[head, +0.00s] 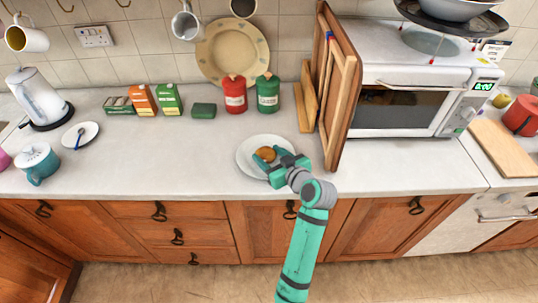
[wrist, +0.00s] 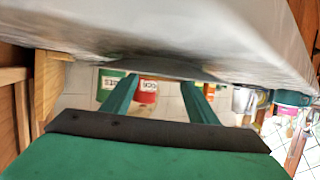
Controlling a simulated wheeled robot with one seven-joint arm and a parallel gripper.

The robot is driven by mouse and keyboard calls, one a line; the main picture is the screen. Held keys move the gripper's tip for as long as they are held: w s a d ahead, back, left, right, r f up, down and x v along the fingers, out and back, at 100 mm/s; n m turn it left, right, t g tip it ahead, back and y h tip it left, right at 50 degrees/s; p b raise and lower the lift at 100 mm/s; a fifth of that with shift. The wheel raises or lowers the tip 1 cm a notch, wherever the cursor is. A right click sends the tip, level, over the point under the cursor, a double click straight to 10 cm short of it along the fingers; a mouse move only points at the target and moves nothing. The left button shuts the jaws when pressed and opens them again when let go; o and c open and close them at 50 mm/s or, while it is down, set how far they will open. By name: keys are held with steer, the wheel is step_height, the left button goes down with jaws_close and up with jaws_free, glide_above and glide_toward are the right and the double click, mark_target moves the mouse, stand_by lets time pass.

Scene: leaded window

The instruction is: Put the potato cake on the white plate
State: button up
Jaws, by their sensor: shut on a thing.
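The potato cake (head: 265,154) is a small golden-brown round piece. In the head view it shows over the middle of the white plate (head: 246,164), which lies on the counter near its front edge. My gripper (head: 271,158) is shut on the potato cake, reaching over the plate from the front right. I cannot tell whether the cake touches the plate. In the wrist view the two fingers of my gripper (wrist: 160,97) show, but the cake between them cannot be made out.
Red (head: 235,95) and green (head: 268,93) canisters stand behind the plate. Wooden boards (head: 338,90) lean to its right, close to the arm, beside a microwave (head: 400,105). A saucer with a spoon (head: 80,135) lies at left. The counter left of the plate is clear.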

steer(key=shift+f, duration=0.1)
steer(key=o, duration=1)
steer(key=shift+o, duration=0.2)
steer(key=shift+s+d+r, duration=0.1)
steer(key=shift+s+r, duration=0.05)
steer(key=shift+r, duration=0.1)
steer(key=v, duration=1.1)
steer(key=shift+s+d+r, duration=0.1)
steer(key=shift+s, duration=0.15)
steer(key=shift+w, duration=0.1)
